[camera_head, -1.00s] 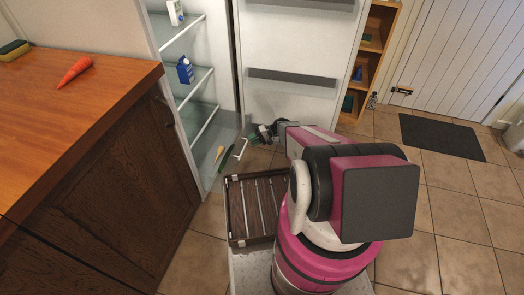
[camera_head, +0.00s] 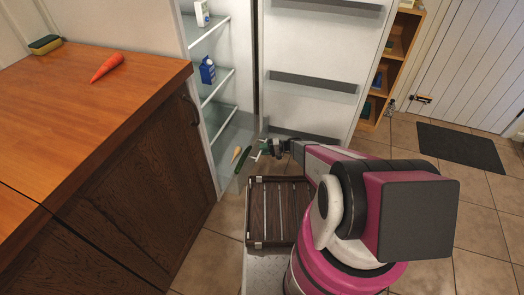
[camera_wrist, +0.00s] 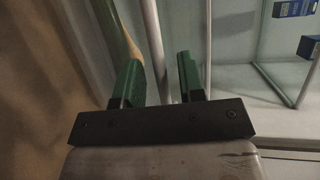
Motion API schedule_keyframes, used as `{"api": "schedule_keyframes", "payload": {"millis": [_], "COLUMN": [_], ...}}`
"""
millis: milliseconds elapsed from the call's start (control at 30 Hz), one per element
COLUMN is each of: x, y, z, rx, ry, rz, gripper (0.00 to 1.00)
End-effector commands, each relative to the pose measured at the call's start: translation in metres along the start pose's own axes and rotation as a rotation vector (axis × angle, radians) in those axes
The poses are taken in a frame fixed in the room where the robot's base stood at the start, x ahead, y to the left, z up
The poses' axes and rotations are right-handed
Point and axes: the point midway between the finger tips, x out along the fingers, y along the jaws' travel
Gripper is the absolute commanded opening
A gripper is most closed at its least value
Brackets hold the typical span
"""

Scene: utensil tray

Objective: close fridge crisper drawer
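The fridge (camera_head: 244,60) stands open. Its clear crisper drawer (camera_head: 226,172) is pulled out at the bottom, with a long green vegetable (camera_head: 243,160) and a pale tapered one (camera_head: 236,153) in it. My gripper (camera_head: 268,147) is at the drawer's front, by its pale handle (camera_head: 258,154). In the wrist view, the two green fingers of my gripper (camera_wrist: 160,78) are apart, with the pale handle bar (camera_wrist: 153,40) running between them. I cannot tell whether either finger touches it.
The open fridge door (camera_head: 315,60) stands behind my arm. A wooden counter (camera_head: 90,100) with a carrot (camera_head: 107,67) and a sponge (camera_head: 45,44) is at left. Tiled floor (camera_head: 475,215) is free at right.

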Motion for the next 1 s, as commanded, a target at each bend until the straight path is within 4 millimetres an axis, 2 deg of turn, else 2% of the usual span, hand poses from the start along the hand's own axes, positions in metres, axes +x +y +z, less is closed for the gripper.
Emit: {"api": "schedule_keyframes", "payload": {"millis": [133, 433, 467, 500, 567, 833, 1000], "x": [0.009, 0.011, 0.011, 0.011, 0.011, 0.014, 0.029], "y": [0.0, 0.0, 0.0, 0.0, 0.0, -0.001, -0.004], "z": [0.0, 0.0, 0.0, 0.0, 0.0, -0.002, -0.008], "rx": [0.0, 0.0, 0.0, 0.0, 0.0, 0.0, -0.001], "ry": [0.001, 0.001, 0.001, 0.001, 0.001, 0.0, -0.002], "rz": [0.0, 0.0, 0.0, 0.0, 0.0, 0.001, 0.0], "gripper": [0.36, 0.36, 0.3, 0.17, 0.0, 0.0, 0.0]}}
